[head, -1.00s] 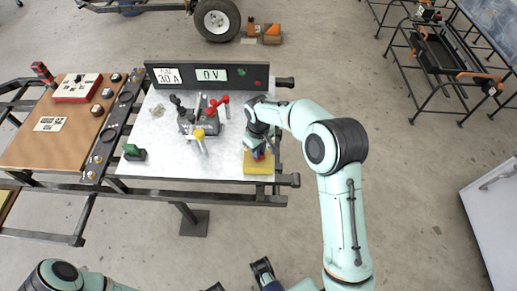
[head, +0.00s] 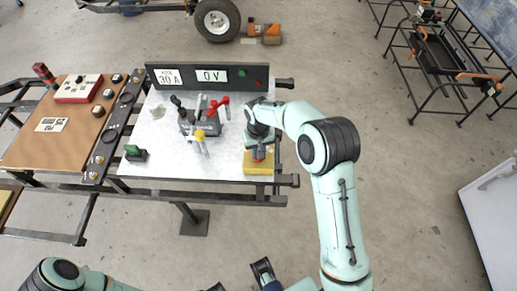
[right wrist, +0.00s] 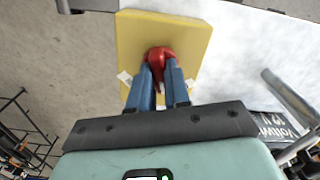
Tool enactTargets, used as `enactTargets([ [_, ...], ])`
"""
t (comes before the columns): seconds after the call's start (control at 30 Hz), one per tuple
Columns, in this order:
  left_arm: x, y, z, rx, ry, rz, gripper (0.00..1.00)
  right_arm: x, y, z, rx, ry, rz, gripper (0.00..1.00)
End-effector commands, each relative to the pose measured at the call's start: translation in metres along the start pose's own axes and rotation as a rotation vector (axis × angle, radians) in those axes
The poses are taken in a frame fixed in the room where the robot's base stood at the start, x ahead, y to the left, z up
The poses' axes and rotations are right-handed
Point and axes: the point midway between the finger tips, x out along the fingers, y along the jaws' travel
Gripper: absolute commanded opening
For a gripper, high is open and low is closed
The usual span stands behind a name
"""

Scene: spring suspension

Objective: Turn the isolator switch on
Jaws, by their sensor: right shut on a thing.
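The isolator switch has a red handle (right wrist: 160,56) on a yellow base (right wrist: 190,32). In the head view the yellow base (head: 258,168) sits at the right front edge of the grey-white table top. My right gripper (head: 259,152) is over it, pointing down. In the right wrist view my right gripper (right wrist: 163,78) has its blue fingers shut on the red handle, one on each side. The fingers hide part of the handle.
A dark panel (head: 235,75) at the table's back reads 30 A and 0 V. A grey device (head: 200,125) with red, black and yellow-topped levers stands left of the switch. A small green-topped block (head: 135,153) is at front left. A brown board (head: 60,130) lies further left.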

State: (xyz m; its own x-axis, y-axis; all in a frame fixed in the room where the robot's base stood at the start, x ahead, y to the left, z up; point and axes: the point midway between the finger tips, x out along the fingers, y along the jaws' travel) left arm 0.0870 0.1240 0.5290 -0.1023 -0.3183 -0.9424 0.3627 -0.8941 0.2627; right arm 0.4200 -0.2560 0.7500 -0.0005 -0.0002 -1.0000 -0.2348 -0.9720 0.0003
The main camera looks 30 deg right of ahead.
Motion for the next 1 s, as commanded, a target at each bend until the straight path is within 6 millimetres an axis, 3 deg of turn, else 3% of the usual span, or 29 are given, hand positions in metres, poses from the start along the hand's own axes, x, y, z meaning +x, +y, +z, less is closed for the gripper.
enactTargets([
  [1.0,-0.029,0.009,0.003,0.001,-0.005,0.0,0.0,-0.002,0.0,-0.001,0.922,0.001,0.0,0.0],
])
